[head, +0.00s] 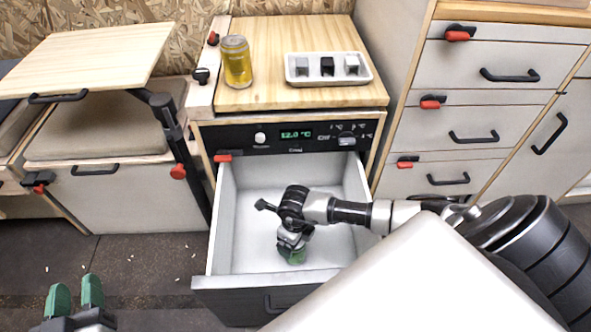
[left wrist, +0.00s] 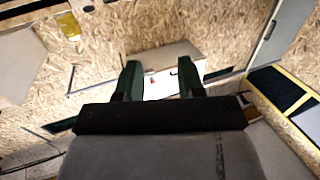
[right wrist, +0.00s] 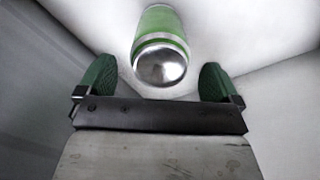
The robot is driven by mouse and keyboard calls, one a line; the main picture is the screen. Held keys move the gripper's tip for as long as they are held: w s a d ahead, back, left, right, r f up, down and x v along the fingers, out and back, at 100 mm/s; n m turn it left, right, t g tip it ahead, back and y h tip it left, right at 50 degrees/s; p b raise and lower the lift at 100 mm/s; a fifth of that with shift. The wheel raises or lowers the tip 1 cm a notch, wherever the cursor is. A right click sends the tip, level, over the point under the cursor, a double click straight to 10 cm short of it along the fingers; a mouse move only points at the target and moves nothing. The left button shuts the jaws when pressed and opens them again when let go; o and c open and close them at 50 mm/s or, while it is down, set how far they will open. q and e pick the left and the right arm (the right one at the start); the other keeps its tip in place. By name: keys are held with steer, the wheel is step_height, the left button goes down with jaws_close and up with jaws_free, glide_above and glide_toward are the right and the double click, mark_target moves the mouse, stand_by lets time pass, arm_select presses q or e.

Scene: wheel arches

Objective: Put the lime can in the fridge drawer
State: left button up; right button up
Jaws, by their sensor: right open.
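The lime can (right wrist: 160,45) is green with silver ends and sits inside the open fridge drawer, one metal end facing the right wrist camera. My right gripper (right wrist: 158,82) is open, its green fingers spread on either side below the can, with no visible contact. In the head view the right gripper (head: 293,250) points down inside the drawer (head: 250,190) and largely hides the can. The drawer is pulled out under the fridge front. My left gripper (head: 75,292) is open and empty at the lower left; its spread fingers show in the left wrist view (left wrist: 160,80).
A yellow can (head: 236,62) and a white tray (head: 300,81) with small blocks stand on the wooden top above the fridge. A raised wooden flap (head: 90,58) is on the left. Closed drawers (head: 480,120) stand on the right.

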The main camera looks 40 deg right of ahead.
step_height(320, 180, up, 8)
steer(key=p, duration=0.2)
steer(key=shift+r+p, duration=0.1)
steer(key=shift+p, duration=0.2)
arm_select(q)
steer(key=s+a+f+g+y, duration=0.2)
steer(key=s+a+f+g, duration=0.1)
steer(key=s+f+g, duration=0.3)
steer(key=shift+f+n+g, duration=0.3)
steer(key=shift+f+g, duration=0.95)
steer(key=shift+g, duration=0.15)
arm_select(e)
steer(key=shift+r, duration=0.45)
arm_select(q)
steer(key=shift+w+a, duration=0.1)
